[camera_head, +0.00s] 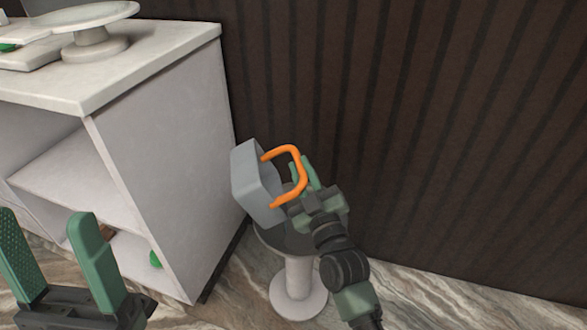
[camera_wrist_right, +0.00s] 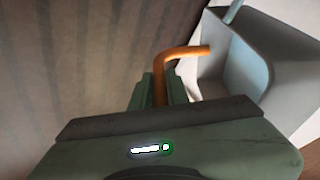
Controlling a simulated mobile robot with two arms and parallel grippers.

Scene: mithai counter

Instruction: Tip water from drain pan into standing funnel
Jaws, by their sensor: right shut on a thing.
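The drain pan (camera_head: 250,185) is a grey box with an orange U-shaped handle (camera_head: 303,170). My right gripper (camera_head: 304,187) is shut on the handle and holds the pan strongly tilted. The right wrist view shows the pan's grey inside (camera_wrist_right: 265,60) with a pale blue patch and strip; I cannot tell whether this is water. Below the pan stands what looks like the funnel (camera_head: 299,275), with a pale stem, a round base and a wide dark top partly hidden by the pan and gripper. My left gripper (camera_head: 58,250) is open and empty at the lower left.
A white counter (camera_head: 150,60) with open shelves stands at the left, close beside the pan and funnel. A round pedestal stand (camera_head: 95,40) is on its top. A dark ribbed wall (camera_head: 420,110) rises behind. The marbled floor (camera_head: 450,290) is clear at right.

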